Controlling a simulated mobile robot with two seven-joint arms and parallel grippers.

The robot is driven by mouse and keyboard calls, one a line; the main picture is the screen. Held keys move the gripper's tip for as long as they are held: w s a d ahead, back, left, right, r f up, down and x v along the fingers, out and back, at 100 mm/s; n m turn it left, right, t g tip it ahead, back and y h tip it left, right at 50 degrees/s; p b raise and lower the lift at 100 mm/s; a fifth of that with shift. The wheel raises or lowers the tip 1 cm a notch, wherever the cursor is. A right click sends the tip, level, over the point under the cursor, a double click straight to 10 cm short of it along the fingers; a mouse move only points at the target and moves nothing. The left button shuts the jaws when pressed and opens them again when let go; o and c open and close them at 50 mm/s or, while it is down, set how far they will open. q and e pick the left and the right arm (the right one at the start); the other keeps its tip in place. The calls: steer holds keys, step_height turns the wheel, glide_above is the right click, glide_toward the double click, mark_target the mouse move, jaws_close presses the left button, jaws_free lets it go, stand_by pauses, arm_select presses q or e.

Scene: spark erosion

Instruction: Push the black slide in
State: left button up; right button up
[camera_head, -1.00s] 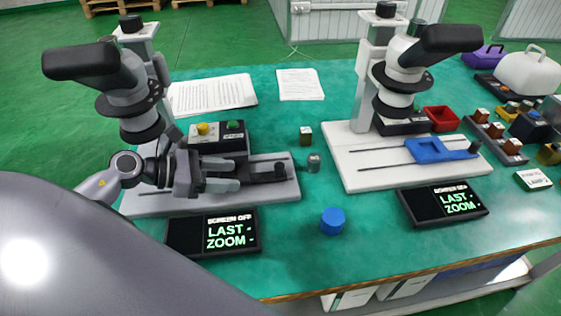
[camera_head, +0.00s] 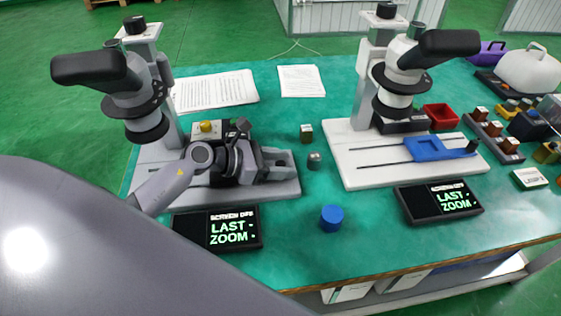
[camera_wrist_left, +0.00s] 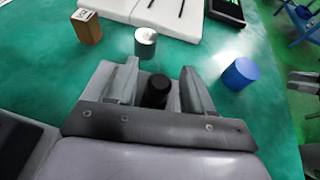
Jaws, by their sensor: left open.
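The left microscope's pale base (camera_head: 289,188) carries the black slide, mostly hidden behind my left gripper (camera_head: 258,163) in the head view. In the left wrist view, the slide's black round knob (camera_wrist_left: 156,93) stands between the two fingers of my left gripper (camera_wrist_left: 160,85). The fingers are apart, one on each side of the knob. I cannot tell whether either finger touches it.
A blue cylinder (camera_head: 331,218) and a small grey cylinder (camera_head: 314,161) stand right of the base. A screen (camera_head: 218,230) lies in front. The right microscope's base (camera_head: 347,166) carries a blue slide (camera_head: 428,149). Green tabletop between the bases is mostly clear.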

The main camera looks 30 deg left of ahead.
arm_select(q)
jaws_close()
steer(key=s+a+b, duration=0.1)
steer(key=s+a, duration=0.1)
steer(key=a, duration=0.1)
steer(key=s+a+b, duration=0.2)
steer(key=a, duration=0.1)
steer(key=s+a+b, duration=0.1)
steer(key=s+a, duration=0.1)
steer(key=a, duration=0.1)
steer(key=shift+s+f, duration=0.15)
steer(key=shift+s, duration=0.25)
steer(key=shift+s+a, duration=0.1)
steer(key=shift+a, duration=0.05)
jaws_free()
